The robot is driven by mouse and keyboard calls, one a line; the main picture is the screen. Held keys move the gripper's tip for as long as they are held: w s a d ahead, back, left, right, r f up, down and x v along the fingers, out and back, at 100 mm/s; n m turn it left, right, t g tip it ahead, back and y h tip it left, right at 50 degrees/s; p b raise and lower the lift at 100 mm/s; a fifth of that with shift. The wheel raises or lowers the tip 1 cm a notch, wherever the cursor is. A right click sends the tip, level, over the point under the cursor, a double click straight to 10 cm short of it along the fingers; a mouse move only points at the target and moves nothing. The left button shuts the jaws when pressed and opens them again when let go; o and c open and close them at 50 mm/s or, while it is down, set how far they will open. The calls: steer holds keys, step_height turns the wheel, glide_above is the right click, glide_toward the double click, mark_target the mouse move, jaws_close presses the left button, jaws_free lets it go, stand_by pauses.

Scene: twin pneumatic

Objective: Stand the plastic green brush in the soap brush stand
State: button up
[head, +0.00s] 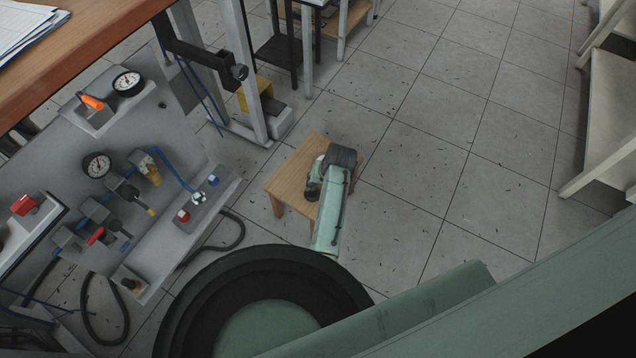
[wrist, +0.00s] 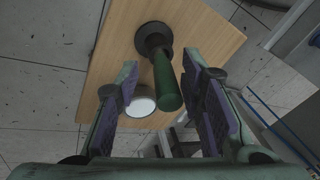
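The green brush (wrist: 166,82) is in the wrist view, its green handle pointing toward the camera. Its far end meets a dark round piece (wrist: 153,38) on the wooden stool top; I cannot tell whether that is the brush's head or a base. A white round thing (wrist: 141,104) lies to the left of the handle, partly behind my left finger; I cannot tell whether it is the soap brush stand. My gripper (wrist: 159,66) is open, its fingers on either side of the handle. The handle is closer to the right finger.
The small wooden stool (head: 287,176) stands on the tiled floor; its top also shows in the wrist view (wrist: 105,62). A grey pneumatic panel (head: 125,165) with gauges and hoses is to the left. A shelf (head: 605,110) is at the right. The floor between is clear.

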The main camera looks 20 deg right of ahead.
steer(key=shift+r, duration=0.1)
steer(key=shift+r, duration=0.3)
steer(key=v, duration=1.2)
steer(key=shift+s, duration=0.15)
